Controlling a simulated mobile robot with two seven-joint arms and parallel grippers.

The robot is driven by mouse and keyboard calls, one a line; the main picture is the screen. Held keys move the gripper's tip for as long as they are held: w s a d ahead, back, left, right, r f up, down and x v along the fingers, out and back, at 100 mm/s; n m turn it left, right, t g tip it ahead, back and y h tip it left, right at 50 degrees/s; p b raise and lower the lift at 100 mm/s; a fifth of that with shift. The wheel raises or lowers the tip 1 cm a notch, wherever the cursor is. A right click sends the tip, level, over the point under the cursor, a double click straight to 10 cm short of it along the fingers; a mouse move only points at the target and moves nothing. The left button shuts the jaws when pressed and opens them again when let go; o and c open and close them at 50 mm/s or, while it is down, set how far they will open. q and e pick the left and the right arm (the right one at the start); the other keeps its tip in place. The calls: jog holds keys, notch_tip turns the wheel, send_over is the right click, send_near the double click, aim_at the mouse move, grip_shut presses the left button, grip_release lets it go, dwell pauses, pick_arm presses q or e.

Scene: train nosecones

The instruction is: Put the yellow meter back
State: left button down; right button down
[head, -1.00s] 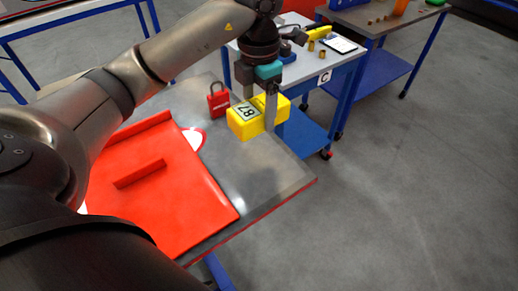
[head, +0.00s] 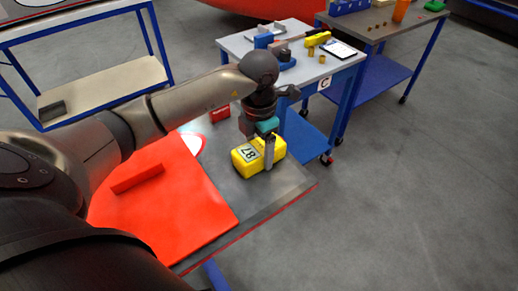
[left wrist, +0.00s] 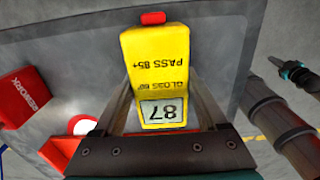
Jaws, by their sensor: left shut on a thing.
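The yellow meter (head: 246,158) is a yellow block with a display reading 87. My left gripper (head: 264,150) is shut on it from above, with one grey finger across its near right side. In the head view the meter is at or just above the grey table top (head: 228,190), near its right part; contact with the top is hard to tell. In the left wrist view the meter (left wrist: 158,60) lies between the two fingers (left wrist: 160,105), its display nearest the gripper and a small red part at its far end.
A large red panel (head: 165,215) covers the table's left part. Behind is cart C (head: 318,72) with a yellow tool (head: 317,39) and a tablet. The floor at right is clear.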

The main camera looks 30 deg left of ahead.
aim_at(259, 147)
pick_arm(q)
jog(key=shift+f, duration=0.1)
grip_release()
notch_tip(259, 147, up, 12)
jog(key=p, duration=0.1)
dwell(0.5)
